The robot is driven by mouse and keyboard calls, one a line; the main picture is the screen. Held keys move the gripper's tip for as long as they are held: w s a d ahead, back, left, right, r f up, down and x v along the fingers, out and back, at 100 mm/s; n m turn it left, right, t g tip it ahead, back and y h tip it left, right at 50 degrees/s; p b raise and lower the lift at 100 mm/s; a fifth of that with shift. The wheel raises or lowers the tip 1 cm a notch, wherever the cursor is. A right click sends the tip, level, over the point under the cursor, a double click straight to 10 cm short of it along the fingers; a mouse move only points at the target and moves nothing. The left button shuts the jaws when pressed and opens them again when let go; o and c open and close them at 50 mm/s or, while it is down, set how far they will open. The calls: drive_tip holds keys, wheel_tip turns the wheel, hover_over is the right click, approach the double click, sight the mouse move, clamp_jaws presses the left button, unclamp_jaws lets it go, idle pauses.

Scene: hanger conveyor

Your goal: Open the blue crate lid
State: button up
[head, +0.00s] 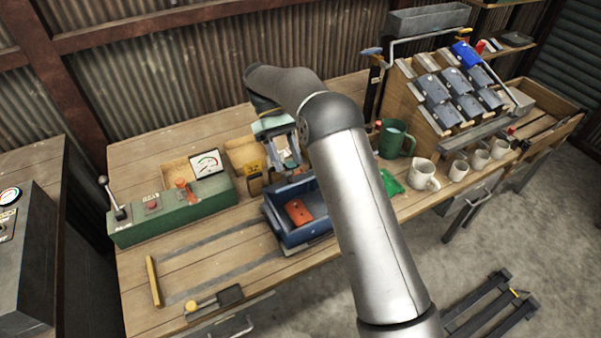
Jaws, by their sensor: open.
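The blue crate (292,236) stands on the wooden workbench, just left of my arm in the head view. Its top is at least partly open, and an orange-red block (298,211) shows inside. My arm hides the crate's right side. I cannot clearly tell the lid from the crate's dark blue back edge. My gripper (288,163) is open above and behind the crate's back edge. Its fingertips are small and partly unclear, and I cannot tell whether they touch the crate.
A green control box (172,212) with a lever and gauge stands to the left. A green mug (396,139) and white mugs (424,175) stand to the right, before a sloped rack (415,120). A yellow bar (153,281) lies front left. Bench space left of the crate is mostly clear.

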drive_tip(key=s+d+r+b, duration=0.4)
drive_tip(key=s+r, duration=0.3)
drive_tip(key=s, duration=0.4)
drive_tip(key=shift+s+r, duration=0.25)
drive_tip(key=shift+r, duration=0.15)
drive_tip(key=w+t+b, duration=0.1)
drive_tip(key=w+a+m+t+y+b, duration=0.1)
drive_tip(key=w, duration=0.1)
drive_tip(key=w+a+m+t+y+b, duration=0.1)
drive_tip(key=shift+w+f, duration=0.2)
drive_tip(key=shift+w, duration=0.15)
drive_tip(key=w+a+r+m+t+y+b, duration=0.2)
drive_tip(key=w+r+t+b, duration=0.1)
drive_tip(key=w+r+t, duration=0.3)
drive_tip(key=shift+g, duration=0.4)
drive_tip(key=f, duration=1.2)
drive_tip(key=w+f, duration=0.1)
drive_tip(key=f, duration=0.5)
drive_tip(key=shift+d+f+p, duration=0.1)
drive_tip(key=shift+f+p, duration=0.1)
drive_tip(key=shift+p, duration=0.15)
clamp_jaws()
